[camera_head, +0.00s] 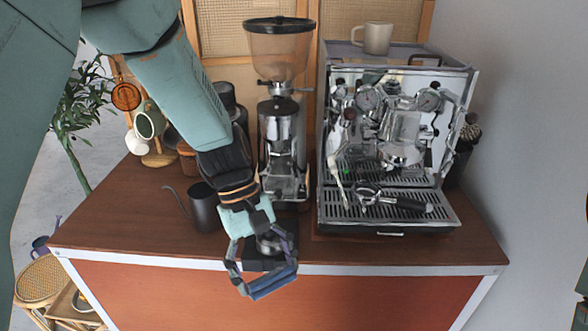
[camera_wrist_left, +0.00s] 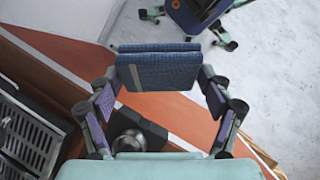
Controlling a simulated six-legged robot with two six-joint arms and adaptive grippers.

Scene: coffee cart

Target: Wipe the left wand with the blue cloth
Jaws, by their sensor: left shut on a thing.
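The blue cloth (camera_head: 274,286) is folded and held between the fingertips of my left gripper (camera_head: 267,279), which is shut on it. The cloth hangs at the counter's front edge. The wrist view shows the cloth (camera_wrist_left: 158,72) spanning both fingers of the left gripper (camera_wrist_left: 158,82). The left wand (camera_head: 337,178) is a thin metal tube on the left front of the espresso machine (camera_head: 398,75). It slants down over the drip tray. The cloth is apart from it, lower and to the left. My right gripper is not in view.
A grinder (camera_head: 281,130) stands behind my left gripper, left of the machine. A dark kettle (camera_head: 204,208) is close to its left. A portafilter (camera_head: 392,199) lies on the drip tray (camera_head: 440,214). A cup (camera_head: 374,37) sits on the machine. The counter's front right (camera_head: 470,245) is clear.

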